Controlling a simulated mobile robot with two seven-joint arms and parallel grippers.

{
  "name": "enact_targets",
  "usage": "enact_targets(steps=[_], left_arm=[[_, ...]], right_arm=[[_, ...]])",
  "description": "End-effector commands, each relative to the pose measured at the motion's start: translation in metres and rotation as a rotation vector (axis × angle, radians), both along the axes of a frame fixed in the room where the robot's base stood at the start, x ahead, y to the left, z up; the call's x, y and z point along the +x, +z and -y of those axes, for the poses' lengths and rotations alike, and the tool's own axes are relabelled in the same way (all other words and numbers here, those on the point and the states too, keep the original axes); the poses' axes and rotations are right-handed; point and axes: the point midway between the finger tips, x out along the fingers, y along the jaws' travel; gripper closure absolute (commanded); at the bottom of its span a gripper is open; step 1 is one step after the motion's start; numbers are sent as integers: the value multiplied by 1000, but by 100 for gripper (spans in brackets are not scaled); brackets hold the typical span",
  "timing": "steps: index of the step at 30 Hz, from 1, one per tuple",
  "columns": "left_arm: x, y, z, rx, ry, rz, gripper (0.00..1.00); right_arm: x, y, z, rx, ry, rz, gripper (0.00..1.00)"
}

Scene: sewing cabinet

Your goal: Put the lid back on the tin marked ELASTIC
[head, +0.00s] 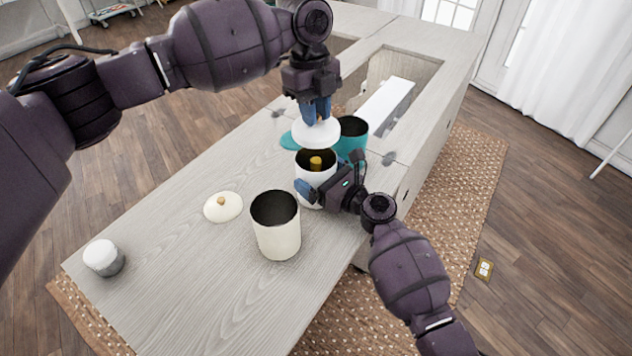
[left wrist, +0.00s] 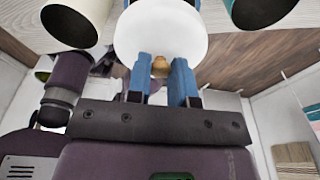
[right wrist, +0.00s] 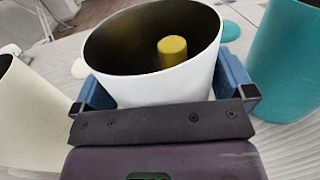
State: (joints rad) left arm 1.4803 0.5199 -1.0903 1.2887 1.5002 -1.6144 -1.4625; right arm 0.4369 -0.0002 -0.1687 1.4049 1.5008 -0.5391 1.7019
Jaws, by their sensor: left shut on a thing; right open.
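My left gripper (head: 316,110) is shut on the wooden knob (left wrist: 160,64) of a white lid (head: 316,133). It holds the lid in the air, just above and behind the mouth of a white tin (head: 309,172) in the head view. The white tin is open, stands on the cabinet top and has a yellow cylinder (right wrist: 172,50) inside. My right gripper (head: 331,178) is open, with a finger on either side of this tin; I cannot tell if they touch it. No ELASTIC marking is readable on any tin.
An open cream tin (head: 280,238) stands nearer, its cream lid (head: 222,208) lying to its left. An open teal tin (head: 356,146) stands close behind the white tin, with a teal lid (head: 287,140) nearby. A small white-and-grey jar (head: 104,258) sits at the near left corner. The cabinet opening (head: 415,66) lies behind.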

Motion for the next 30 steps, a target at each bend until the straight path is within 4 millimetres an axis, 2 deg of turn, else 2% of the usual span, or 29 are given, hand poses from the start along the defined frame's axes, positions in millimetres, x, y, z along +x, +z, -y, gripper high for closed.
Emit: enact_targets(steps=[7,16,22,30], left_arm=[[0,0,0,0,0,0,100],[0,0,0,0,0,0,100],[0,-8,0,0,1,-2,100],[-1,-40,0,-5,0,-3,100]], right_arm=[[0,0,0,0,0,0,2],[0,0,0,0,0,0,48],[0,0,0,0,0,0,48],[0,0,0,0,0,0,49]])
